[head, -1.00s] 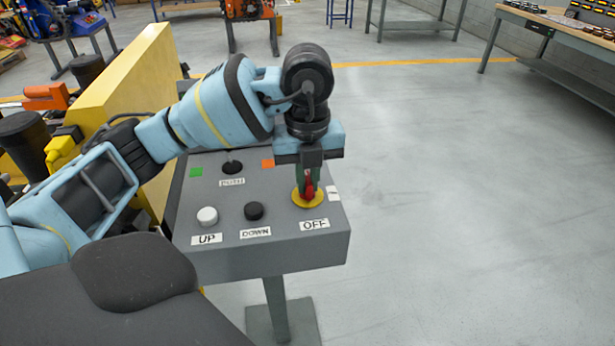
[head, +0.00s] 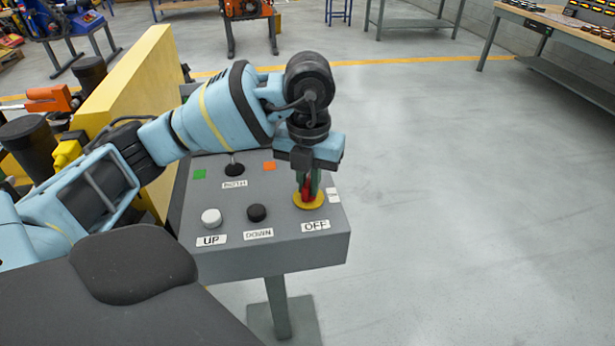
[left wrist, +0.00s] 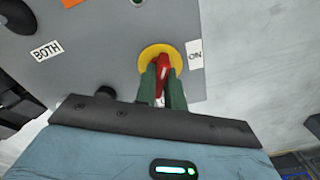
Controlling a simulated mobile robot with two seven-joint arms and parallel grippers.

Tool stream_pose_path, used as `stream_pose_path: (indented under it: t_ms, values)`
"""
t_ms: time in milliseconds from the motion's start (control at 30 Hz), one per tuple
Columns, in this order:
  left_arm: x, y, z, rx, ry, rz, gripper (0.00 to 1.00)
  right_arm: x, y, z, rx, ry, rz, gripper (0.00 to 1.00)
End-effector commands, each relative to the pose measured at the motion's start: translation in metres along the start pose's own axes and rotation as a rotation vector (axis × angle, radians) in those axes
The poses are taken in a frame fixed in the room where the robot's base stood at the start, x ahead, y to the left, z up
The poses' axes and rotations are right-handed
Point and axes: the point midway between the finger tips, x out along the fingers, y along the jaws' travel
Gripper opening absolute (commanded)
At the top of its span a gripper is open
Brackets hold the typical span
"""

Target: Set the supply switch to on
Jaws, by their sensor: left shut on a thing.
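The supply switch is a red handle (head: 308,190) on a round yellow plate (head: 308,203) at the right of a grey control panel. An OFF label (head: 315,225) lies in front of it and an ON label (left wrist: 195,54) beside it in the left wrist view. My left gripper (head: 307,188) points down over the switch, its green fingers shut on the red handle (left wrist: 163,72). The fingers partly hide the handle, so I cannot tell its exact setting. The yellow plate also shows in the left wrist view (left wrist: 148,53). My right gripper is out of view.
The panel also carries a white UP button (head: 211,217), a black DOWN button (head: 257,212) and a black selector lever (head: 235,169). A yellow barrier (head: 132,90) stands behind left. The floor right of the panel is clear.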

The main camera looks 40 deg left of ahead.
Motion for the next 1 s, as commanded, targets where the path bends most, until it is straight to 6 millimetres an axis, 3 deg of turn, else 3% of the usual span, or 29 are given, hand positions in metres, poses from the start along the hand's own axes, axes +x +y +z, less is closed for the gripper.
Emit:
stream_pose_path:
  t_ms: [1000]
  values:
    - [0.0002, 0.0000, 0.0001, 0.901, 0.000, 0.000, 0.00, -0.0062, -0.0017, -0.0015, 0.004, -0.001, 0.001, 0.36]
